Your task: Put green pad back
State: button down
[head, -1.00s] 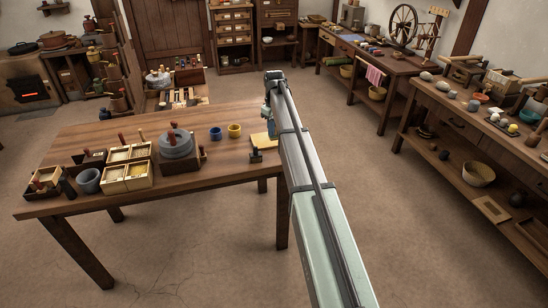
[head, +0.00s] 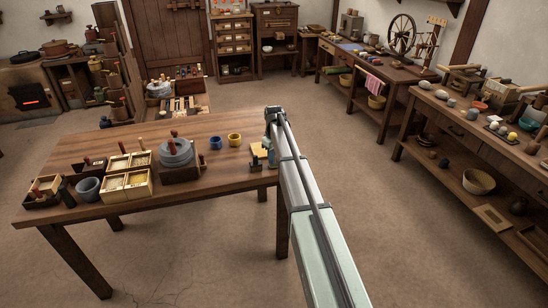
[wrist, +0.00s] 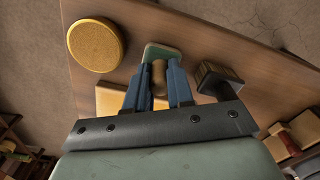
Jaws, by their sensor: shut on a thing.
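My gripper (wrist: 158,88) is shut on the brown knob of the green pad (wrist: 164,52). In the head view my gripper (head: 271,152) is low over the right end of the wooden table (head: 215,127), beside a yellow board (head: 258,150). The yellow board (wrist: 112,100) lies partly under the fingers in the wrist view. I cannot tell whether the pad touches anything below it.
A dark block (wrist: 215,78) stands close to the right of the fingers. A round yellow thing (wrist: 95,45) is at the left. A yellow cup (head: 234,140), a blue cup (head: 215,142), a grey quern (head: 176,153) and divided boxes (head: 127,176) stand farther left on the table.

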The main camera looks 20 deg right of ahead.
jog(key=c, duration=1)
grip_release()
jog(key=shift+f, duration=0.1)
notch_tip(320, 180, up, 12)
jog(key=shift+r, duration=0.15)
